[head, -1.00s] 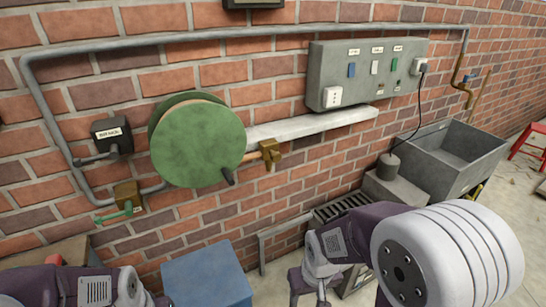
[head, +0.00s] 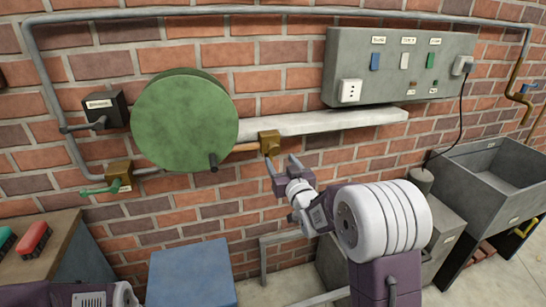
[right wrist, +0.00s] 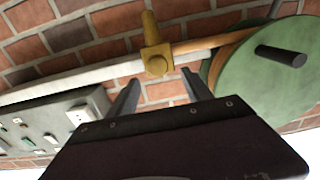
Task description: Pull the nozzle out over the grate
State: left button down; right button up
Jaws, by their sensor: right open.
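The brass nozzle (head: 269,143) sits at the end of an orange-brown hose (head: 246,147) that comes from the right side of the green reel (head: 185,120) on the brick wall. It also shows in the right wrist view (right wrist: 156,60). My right gripper (head: 282,163) is open just below the nozzle, its two fingers pointing up toward it. In the right wrist view the nozzle lies beyond and between the fingertips (right wrist: 159,76), apart from them. The grate cannot be made out now; my right arm covers that area. Only part of my left arm shows at bottom left; its fingers are out of view.
A pale ledge (head: 320,122) runs right of the nozzle, under a grey switch panel (head: 400,75). A grey sink (head: 490,185) stands at the right, a blue box (head: 190,275) at the bottom. A green-handled brass valve (head: 118,177) is below left of the reel.

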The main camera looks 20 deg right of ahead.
aim_at(275, 150)
jog(key=w+p, duration=0.1)
jog(key=w, duration=0.8)
grip_shut()
